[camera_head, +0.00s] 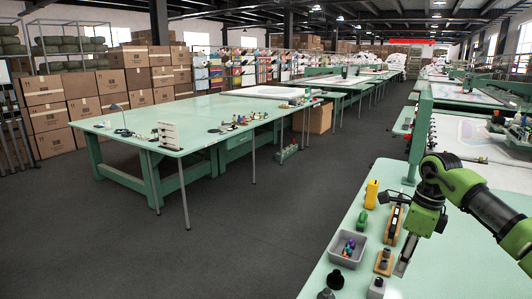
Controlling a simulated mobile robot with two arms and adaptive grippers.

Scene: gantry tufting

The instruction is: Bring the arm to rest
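My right arm comes in from the right edge, green and black, bent at a dark joint. My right gripper (402,266) points down over the right-hand pale green table (338,255), close to a small orange-brown block with a dark top (383,262). Its fingers show as one narrow grey piece, so I cannot tell whether they are open or shut. I see nothing clearly held. My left arm and gripper are not in view.
On the near table are a grey bin (347,251) with small coloured items, a yellow bottle (371,193), a wooden-based tool (393,224) and dark spools (335,279). A large table (200,112) stands left across clear dark floor. A tufting frame (480,130) stands behind my arm.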

